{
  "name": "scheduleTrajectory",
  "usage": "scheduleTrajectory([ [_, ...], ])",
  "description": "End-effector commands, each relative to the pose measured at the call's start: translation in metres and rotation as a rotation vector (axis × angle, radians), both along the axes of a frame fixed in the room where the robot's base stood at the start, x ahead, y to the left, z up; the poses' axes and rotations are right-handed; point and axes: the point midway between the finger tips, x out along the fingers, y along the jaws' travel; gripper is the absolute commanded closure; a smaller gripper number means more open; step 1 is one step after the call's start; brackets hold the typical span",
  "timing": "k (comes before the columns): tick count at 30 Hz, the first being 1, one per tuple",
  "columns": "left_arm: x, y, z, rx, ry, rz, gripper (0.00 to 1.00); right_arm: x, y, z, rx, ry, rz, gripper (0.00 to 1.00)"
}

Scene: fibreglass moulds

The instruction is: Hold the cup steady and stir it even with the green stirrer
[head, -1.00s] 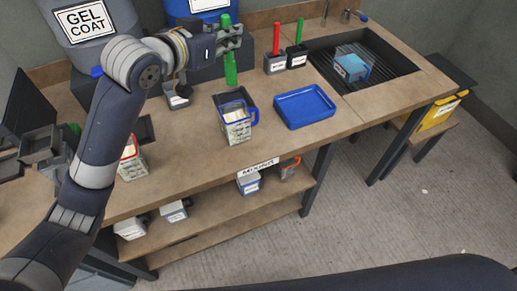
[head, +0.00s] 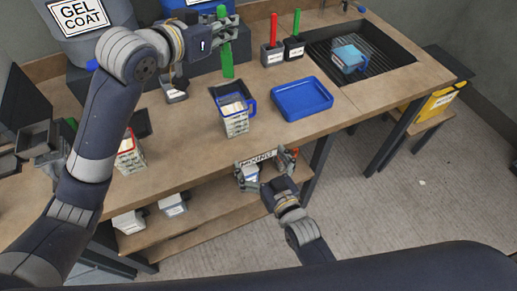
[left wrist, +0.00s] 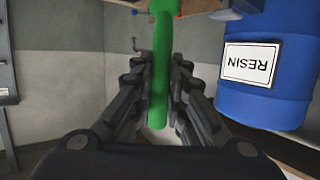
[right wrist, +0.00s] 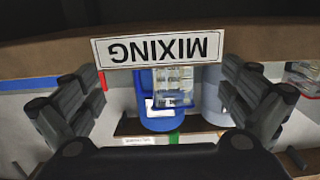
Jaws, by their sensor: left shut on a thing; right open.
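The clear cup with a blue rim and handle (head: 236,123) stands upright on the bench, with pale contents inside. It appears upside down in the right wrist view (right wrist: 174,88), beyond the bench edge. My left gripper (head: 226,37) is shut on the green stirrer (head: 227,62), which hangs roughly upright behind and above the cup, apart from it. The stirrer also fills the middle of the left wrist view (left wrist: 161,75). My right gripper (head: 266,163) is open and empty, low by the bench's front edge, apart from the cup.
A blue tray (head: 302,99) lies right of the cup. A red-rimmed cup (head: 130,155) stands to its left. Holders with red and green sticks (head: 272,54) are behind. The MIXING sign (right wrist: 158,48) marks the front edge. A sink (head: 375,62) is at right; cups sit on the lower shelf.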

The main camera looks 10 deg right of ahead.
Motion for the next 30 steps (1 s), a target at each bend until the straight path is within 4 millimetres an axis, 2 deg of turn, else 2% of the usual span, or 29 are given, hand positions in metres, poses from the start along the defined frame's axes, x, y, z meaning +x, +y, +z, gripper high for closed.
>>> scheduleTrajectory([
  [1, 0.000, 0.000, 0.000, 0.000, 0.000, 0.000, 1.00, 0.001, 0.001, 0.014, 0.010, -0.028, -0.001, 0.00],
  [3, 0.000, 0.000, 0.000, 0.000, 0.000, 0.000, 1.00, 0.003, 0.002, 0.028, 0.019, -0.055, -0.001, 0.00],
  [7, 0.000, 0.000, 0.000, 0.000, 0.000, 0.000, 1.00, 0.007, 0.004, 0.040, 0.026, -0.079, -0.002, 0.00],
  [11, 0.000, 0.000, 0.000, 0.000, 0.000, 0.000, 1.00, 0.020, 0.008, 0.042, 0.027, -0.084, -0.003, 0.00],
  [24, 0.000, 0.000, 0.000, -0.001, -0.001, 0.000, 1.00, 0.096, 0.032, 0.041, 0.027, -0.081, -0.003, 0.00],
  [30, 0.000, 0.000, 0.000, -0.001, -0.001, 0.000, 1.00, 0.114, 0.038, 0.040, 0.027, -0.079, -0.003, 0.00],
])
